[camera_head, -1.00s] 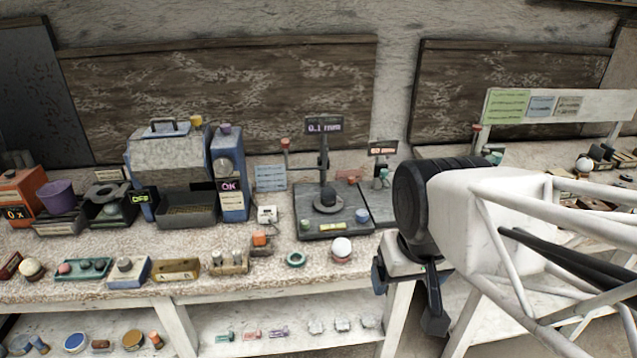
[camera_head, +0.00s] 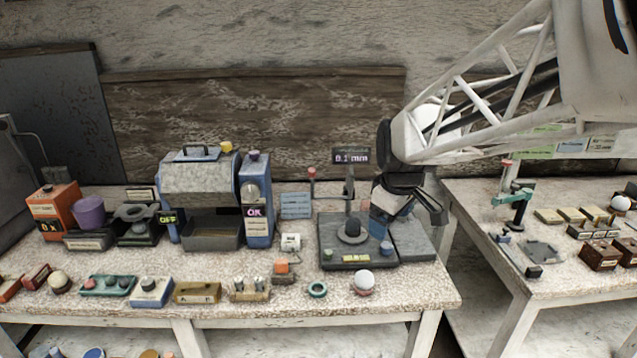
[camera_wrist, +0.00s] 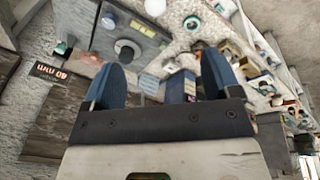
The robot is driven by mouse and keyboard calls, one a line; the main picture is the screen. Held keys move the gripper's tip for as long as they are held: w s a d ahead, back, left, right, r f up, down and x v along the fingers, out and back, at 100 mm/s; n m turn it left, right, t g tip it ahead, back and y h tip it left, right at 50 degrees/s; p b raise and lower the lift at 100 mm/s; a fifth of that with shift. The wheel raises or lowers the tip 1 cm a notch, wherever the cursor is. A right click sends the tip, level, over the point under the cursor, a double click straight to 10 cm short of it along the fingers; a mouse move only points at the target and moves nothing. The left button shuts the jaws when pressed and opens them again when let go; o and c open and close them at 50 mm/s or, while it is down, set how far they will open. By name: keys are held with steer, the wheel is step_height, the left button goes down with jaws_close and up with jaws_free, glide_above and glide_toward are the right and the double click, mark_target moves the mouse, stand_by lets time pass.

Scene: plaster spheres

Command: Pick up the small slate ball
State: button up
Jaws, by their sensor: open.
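A white ball (camera_head: 364,279) rests at the bench front. A blue-grey machine marked "OK" (camera_head: 256,200) stands to the left. A second table (camera_head: 480,270) with small items is at the right, beyond a gap.

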steer(key=w+f+n, duration=0.2)
steer(key=w+n, duration=0.1)
steer(key=w, duration=0.4)
steer(key=w+f+n, duration=0.2)
steer(key=w+f, duration=0.1)
steer(key=w, duration=0.4)
steer(key=n, duration=0.6)
glide_above(354, 219)
steer(key=s, duration=0.1)
steer(key=x, duration=0.3)
steer(key=s+x, duration=0.1)
steer(key=x, duration=0.2)
steer(key=s+x, duration=0.1)
steer(key=x, duration=0.2)
steer(key=shift+d+f, duration=0.15)
steer(key=shift+d, duration=0.15)
steer(key=shift+f, duration=0.1)
steer(key=shift+x, duration=1.3)
steer(key=shift+x, duration=2.6)
steer(key=shift+s+a, duration=0.15)
steer(key=shift+s, duration=0.05)
